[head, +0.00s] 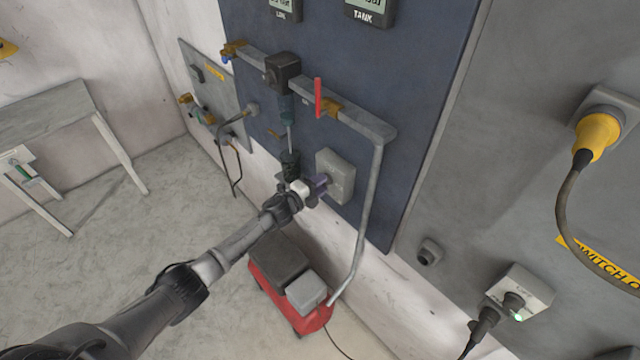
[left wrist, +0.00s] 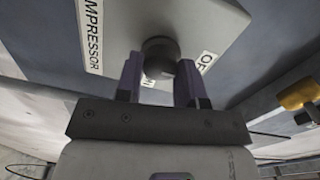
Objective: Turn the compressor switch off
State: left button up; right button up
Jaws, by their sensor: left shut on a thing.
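The compressor switch is a grey box (head: 336,172) on the lower part of the blue wall panel, partly behind my left gripper (head: 319,184) in the head view. In the left wrist view, the switch box (left wrist: 175,18) carries a "MPRESSOR" label, cut off by the frame edge, and a partly visible "OF" label (left wrist: 207,63). A round dark knob (left wrist: 160,50) stands out from the box. My left gripper (left wrist: 160,75) is shut on this knob, with one purple finger on each side. The knob's exact pointing direction is hard to tell. My right gripper is not in view.
A grey pipe (head: 367,225) runs down the panel right of the switch. A red lever (head: 318,98) and a dark valve (head: 283,72) are above it. A red compressor (head: 305,318) stands on the floor below. A yellow plug (head: 597,135) is on the right wall.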

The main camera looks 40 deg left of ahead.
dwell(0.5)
pick_arm(q)
jog(key=o, duration=0.9)
jog(key=s, duration=0.4)
jog(key=s+a, duration=0.1)
jog(key=s, duration=0.4)
jog(key=s+a+b, duration=0.1)
jog(key=s, duration=0.3)
jog(key=shift+s+a+r, duration=0.1)
jog(key=shift+s+r, duration=0.15)
jog(key=shift+s, duration=0.05)
jog(key=shift+a, duration=0.1)
